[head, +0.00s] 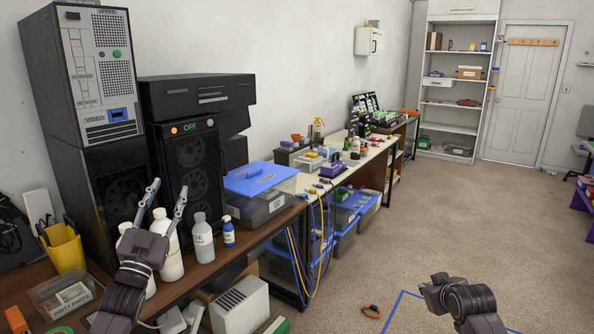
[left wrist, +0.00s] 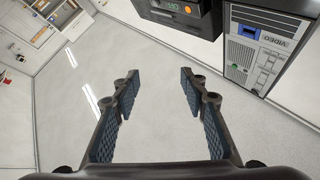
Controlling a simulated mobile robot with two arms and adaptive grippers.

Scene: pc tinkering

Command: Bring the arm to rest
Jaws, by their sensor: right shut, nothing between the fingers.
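My left gripper (head: 166,192) is raised over the left workbench with its two fingers pointing up and spread apart. It stands in front of the bottles in the picture and holds nothing. The left wrist view shows the same left gripper (left wrist: 158,90) open, with only blank wall and ceiling between its fingers. My right gripper (head: 434,290) is low at the bottom right, over the carpet and clear of furniture. It is shut and empty; its fingers are hard to make out.
White bottles (head: 202,240) and a small blue bottle (head: 229,234) stand on the left bench (head: 263,236). A black PC tower (head: 190,165) and a grey tower (head: 100,75) stand behind. A yellow cup (head: 64,250) is at left. Open carpet (head: 500,220) lies to the right.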

